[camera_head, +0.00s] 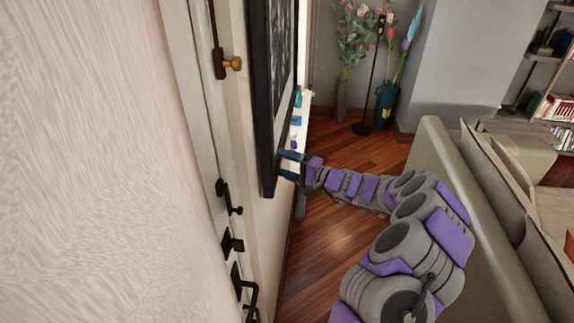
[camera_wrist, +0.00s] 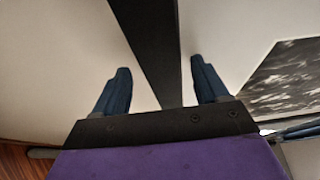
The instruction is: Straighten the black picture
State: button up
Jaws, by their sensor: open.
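The black picture (camera_head: 267,145) hangs on the wall at the left of the head view, seen at a steep angle. In the wrist view, its black frame edge (camera_wrist: 150,45) crosses from the top toward my gripper, with a white mat and a dark print on the right. My gripper (camera_head: 281,165) is at the lower part of the frame; in the wrist view my gripper (camera_wrist: 160,66) is open, with the frame edge between its two fingers. Gaps show on both sides of the edge. I cannot tell whether the fingertips touch the wall.
A white door (camera_head: 190,110) with dark hardware stands at the near left. Beyond the picture is a narrow white shelf (camera_head: 303,118) with small items. Flower vases (camera_head: 385,106) stand at the back. A beige sofa (camera_head: 440,160) is at right, with wooden floor (camera_head: 335,235) between.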

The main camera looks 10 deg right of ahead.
jog(key=p+v, duration=0.1)
jog(key=v, duration=1.6)
jog(key=shift+s, duration=0.2)
jog(key=shift+d, duration=0.1)
jog(key=s+a+r+n+g+y, duration=0.1)
jog(key=s+a+r+n+g, duration=0.25)
jog(key=a, duration=0.45)
jog(key=s+a+r+n+g+y, duration=0.1)
jog(key=s+a+r+n+g, duration=0.2)
jog(key=a, duration=0.4)
jog(key=s+a+r+n+g+h, duration=0.2)
jog(key=s+a+n+g+h, duration=0.15)
jog(key=s+a+g, duration=0.45)
jog(key=s+f+h+b, duration=0.25)
jog(key=s+h, duration=0.35)
jog(key=s, duration=0.9)
jog(key=s+d+f+m+t+h, duration=0.1)
jog(key=s+d+f+h, duration=0.2)
jog(key=s+d+h, duration=0.3)
jog(key=s+d, duration=0.4)
jog(key=shift+s+f+m, duration=0.2)
jog(key=shift+s+m, duration=0.2)
